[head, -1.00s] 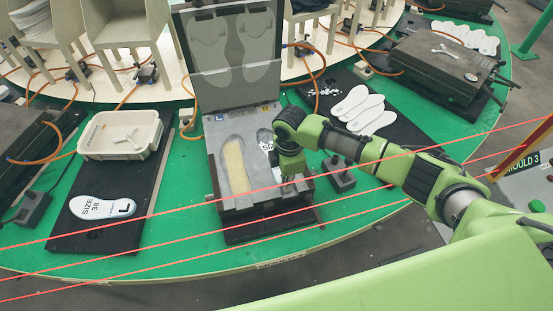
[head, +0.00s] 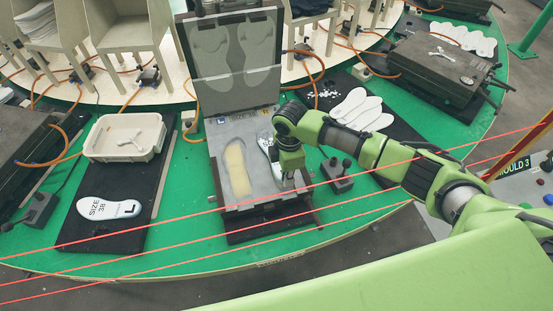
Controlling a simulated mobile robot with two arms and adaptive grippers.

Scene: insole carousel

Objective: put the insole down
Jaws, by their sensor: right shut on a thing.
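The open mould (head: 226,203) stands on the green carousel with its lid (head: 236,60) raised. Its left cavity holds a yellowish insert (head: 237,168). A white insole with dark print (head: 264,144) shows in the right cavity area, partly hidden by my right arm. My right gripper (head: 288,184) points down over the right side of the mould, shut on the insole; its fingertips are small and partly hidden. Whether the insole lies fully flat in the cavity I cannot tell. My left gripper is not in view.
A size 38 L insole (head: 108,208) lies on a black mat at left, near a white tray (head: 124,136). White insoles (head: 358,108) lie on a mat at right. A control box (head: 336,170) stands right of the mould. Red lines cross the foreground.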

